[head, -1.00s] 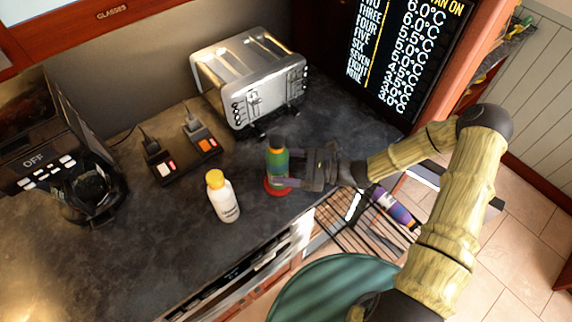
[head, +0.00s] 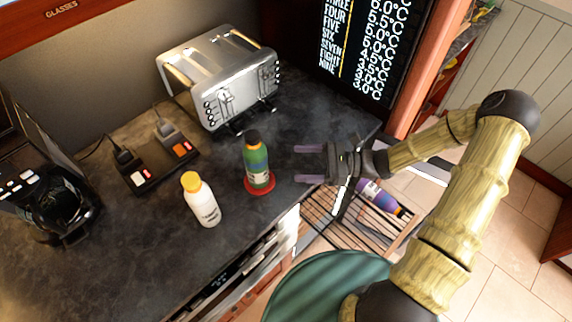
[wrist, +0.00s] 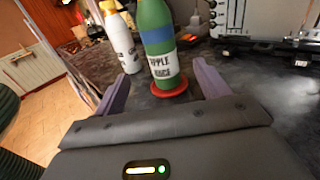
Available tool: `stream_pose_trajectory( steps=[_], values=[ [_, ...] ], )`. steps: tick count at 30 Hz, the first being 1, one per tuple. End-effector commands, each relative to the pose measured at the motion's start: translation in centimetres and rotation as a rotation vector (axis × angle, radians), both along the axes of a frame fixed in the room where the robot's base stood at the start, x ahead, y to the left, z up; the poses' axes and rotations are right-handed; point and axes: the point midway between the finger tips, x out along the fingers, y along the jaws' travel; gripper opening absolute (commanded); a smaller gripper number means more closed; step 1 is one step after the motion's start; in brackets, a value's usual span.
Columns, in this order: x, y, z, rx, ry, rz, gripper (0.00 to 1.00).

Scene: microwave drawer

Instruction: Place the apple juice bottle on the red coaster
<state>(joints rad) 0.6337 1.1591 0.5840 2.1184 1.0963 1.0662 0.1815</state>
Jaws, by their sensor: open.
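The apple juice bottle (head: 256,163) is green with a dark cap and a pale label. It stands upright on the red coaster (head: 262,190) on the dark counter. In the wrist view the bottle (wrist: 156,40) is straight ahead, with the coaster's red rim (wrist: 170,91) showing under its base. My gripper (head: 303,164) is open and empty, to the right of the bottle and apart from it. In the wrist view its two purple fingers (wrist: 162,88) point toward the bottle with nothing between them.
A white bottle with a yellow cap (head: 200,201) stands left of the coaster. A silver toaster (head: 218,80) is behind, and a black switch box (head: 157,168) and coffee maker (head: 45,190) are further left. A purple bottle (head: 380,197) lies on a slatted rack (head: 345,228) below the counter edge.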

Motion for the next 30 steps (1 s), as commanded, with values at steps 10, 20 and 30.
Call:
stream_pose_trajectory(
  steps=[10,20,30],
  values=[
    [0.1,-1.6,0.0,0.000,0.000,0.000,0.74],
    [0.1,-1.5,0.0,0.000,0.001,0.000,0.74],
    [-1.0,-1.3,-0.1,-0.067,-0.037,0.054,0.74]
  ],
)
